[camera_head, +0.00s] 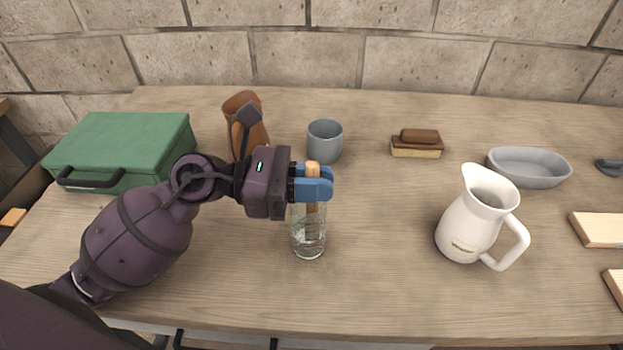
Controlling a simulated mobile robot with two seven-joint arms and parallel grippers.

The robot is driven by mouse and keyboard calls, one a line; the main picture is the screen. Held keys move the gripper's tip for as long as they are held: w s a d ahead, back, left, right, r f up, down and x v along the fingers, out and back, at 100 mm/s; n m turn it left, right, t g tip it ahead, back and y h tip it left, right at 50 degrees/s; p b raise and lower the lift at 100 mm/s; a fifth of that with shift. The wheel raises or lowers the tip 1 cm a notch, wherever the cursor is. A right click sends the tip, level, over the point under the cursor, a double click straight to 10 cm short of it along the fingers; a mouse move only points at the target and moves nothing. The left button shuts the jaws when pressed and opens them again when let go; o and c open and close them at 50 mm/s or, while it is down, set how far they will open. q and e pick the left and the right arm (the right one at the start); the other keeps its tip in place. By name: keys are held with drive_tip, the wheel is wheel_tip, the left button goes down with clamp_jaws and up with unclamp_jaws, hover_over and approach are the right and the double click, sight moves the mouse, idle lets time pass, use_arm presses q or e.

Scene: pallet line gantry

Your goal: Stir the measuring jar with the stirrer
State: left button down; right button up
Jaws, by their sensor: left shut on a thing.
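The measuring jar (308,239) is a clear glass vessel standing upright on the wooden table, near the middle of the view. The stirrer (313,167) is a light wooden stick, held upright with its top showing above the blue fingertips. My left gripper (314,184) comes in from the left and is shut on the stirrer, right above the jar. The stirrer's lower part shows below the fingers at the jar's mouth, and the jar's rim is partly hidden by the fingers. I cannot tell how deep the stirrer reaches. My right gripper is not in view.
A white pitcher (470,220) stands to the right. Behind are a grey cup (325,141), a brush (417,145), a grey bowl (527,167) and a brown vessel (241,103). A green case (125,142) lies at left. The table between jar and pitcher is clear.

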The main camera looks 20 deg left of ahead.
use_arm(q)
drive_tip(key=shift+w+a, duration=0.2)
drive_tip(key=shift+w, duration=0.45)
drive_tip(key=shift+a+f, duration=0.1)
drive_tip(key=shift+a, duration=0.05)
drive_tip(key=shift+s+a+b, duration=0.2)
drive_tip(key=shift+a+b, duration=0.2)
drive_tip(key=shift+a, duration=0.15)
drive_tip(key=shift+s, duration=0.1)
drive_tip(key=shift+s+d, duration=0.25)
drive_tip(key=shift+s, duration=0.35)
drive_tip(key=shift+w+d+p, duration=0.1)
drive_tip(key=shift+d+p, duration=0.05)
drive_tip(key=shift+p, duration=0.2)
